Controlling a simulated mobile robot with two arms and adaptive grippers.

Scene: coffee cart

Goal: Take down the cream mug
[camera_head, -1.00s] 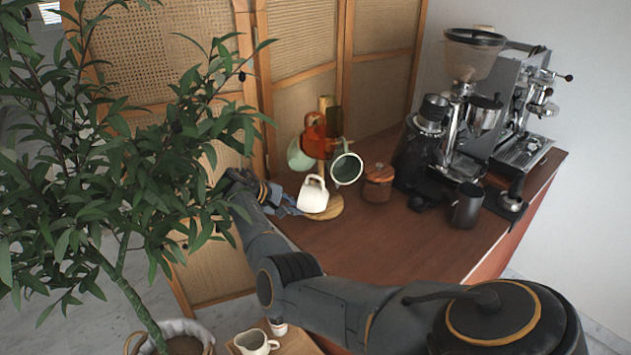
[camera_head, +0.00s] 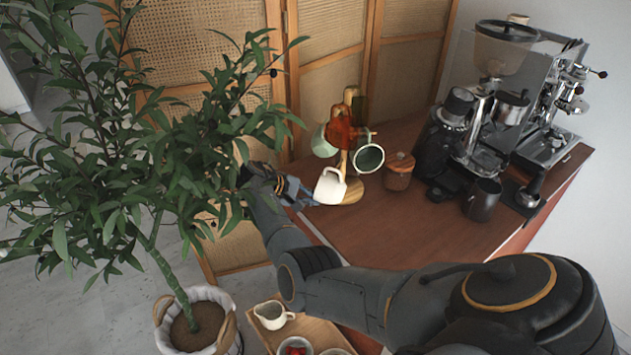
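The cream mug (camera_head: 330,187) is tilted on the wooden mug tree (camera_head: 353,194), low on its left side, with its handle towards the top. My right gripper (camera_head: 304,196) has come in from the left, behind the plant's leaves, and its fingers are right beside the mug's left side. I cannot tell whether they touch it, or whether they are open or shut. A green mug (camera_head: 368,159), an amber mug (camera_head: 340,130) and a pale green mug (camera_head: 322,142) also hang on the tree. My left gripper is not in view.
A lidded jar (camera_head: 398,178) stands right of the tree. The grinder, dark cup (camera_head: 482,201) and espresso machine (camera_head: 555,140) stand farther right. A leafy plant (camera_head: 160,150) crowds the left. A wooden tray (camera_head: 270,340) with a cream pitcher (camera_head: 271,315) is below. The front counter (camera_head: 410,235) is clear.

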